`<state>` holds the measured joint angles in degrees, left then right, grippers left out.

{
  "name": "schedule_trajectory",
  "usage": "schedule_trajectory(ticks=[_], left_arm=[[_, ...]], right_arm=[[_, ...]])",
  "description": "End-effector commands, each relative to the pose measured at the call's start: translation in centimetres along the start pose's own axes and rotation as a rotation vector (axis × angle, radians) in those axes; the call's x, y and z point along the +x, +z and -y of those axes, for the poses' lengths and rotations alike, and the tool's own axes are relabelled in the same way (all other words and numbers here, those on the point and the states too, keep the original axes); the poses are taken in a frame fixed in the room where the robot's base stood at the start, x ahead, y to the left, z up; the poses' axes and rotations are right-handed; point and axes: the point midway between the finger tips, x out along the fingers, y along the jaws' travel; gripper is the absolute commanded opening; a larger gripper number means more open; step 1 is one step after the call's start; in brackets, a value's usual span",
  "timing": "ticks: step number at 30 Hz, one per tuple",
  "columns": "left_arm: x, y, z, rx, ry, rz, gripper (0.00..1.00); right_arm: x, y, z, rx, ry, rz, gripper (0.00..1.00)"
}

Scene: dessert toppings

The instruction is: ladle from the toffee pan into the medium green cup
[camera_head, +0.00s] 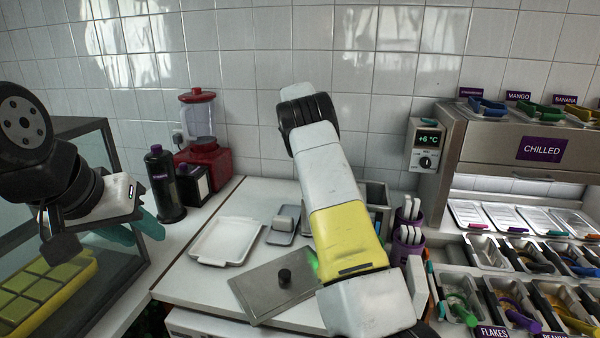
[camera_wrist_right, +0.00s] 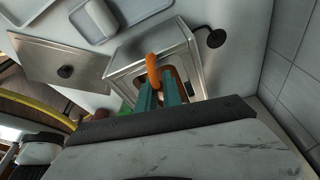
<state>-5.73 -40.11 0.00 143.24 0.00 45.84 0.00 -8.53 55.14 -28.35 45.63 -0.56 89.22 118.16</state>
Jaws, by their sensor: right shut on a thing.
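In the right wrist view, my right gripper (camera_wrist_right: 160,92) is shut on an orange handle (camera_wrist_right: 152,72), which looks like the ladle's. The ladle's bowl is hidden. The gripper is over a square metal pan unit (camera_wrist_right: 142,52) with brown showing in its opening, apparently the toffee pan. In the head view, my right arm covers most of this unit, and the right gripper is hidden. My left gripper (camera_head: 136,231) has teal fingers spread apart, is empty, and hangs near the glass case at left. I cannot make out a medium green cup in either view.
A flat metal lid with a black knob (camera_head: 285,277) lies left of the pan unit. A white tray (camera_head: 225,242), a red blender (camera_head: 204,157) and dark bottles (camera_head: 163,184) stand further left. The chilled topping rack (camera_head: 520,150) is at right.

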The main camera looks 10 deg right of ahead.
Motion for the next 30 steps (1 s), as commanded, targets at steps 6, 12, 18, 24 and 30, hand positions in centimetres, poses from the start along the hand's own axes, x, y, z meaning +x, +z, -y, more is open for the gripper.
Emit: schedule_trajectory(ticks=[6,12,18,24,30], left_arm=[[0.0,0.0,0.0,0.000,0.000,0.000,0.36],[0.0,0.0,0.0,0.000,0.000,0.000,0.36],[0.0,0.0,0.0,0.000,0.000,0.000,0.36],[0.0,0.0,0.0,0.000,0.000,0.000,0.36],[0.0,0.0,0.0,0.000,0.000,0.000,0.36]], right_arm=[[0.0,0.0,0.0,0.000,0.000,0.000,0.00],[-0.8,-0.2,0.1,0.001,-0.002,0.001,0.00],[-2.4,-0.7,0.0,0.001,-0.002,0.001,0.00],[-3.9,-1.1,0.1,0.001,-0.002,0.001,0.00],[-5.4,-1.6,0.1,0.001,-0.002,0.001,0.00]])
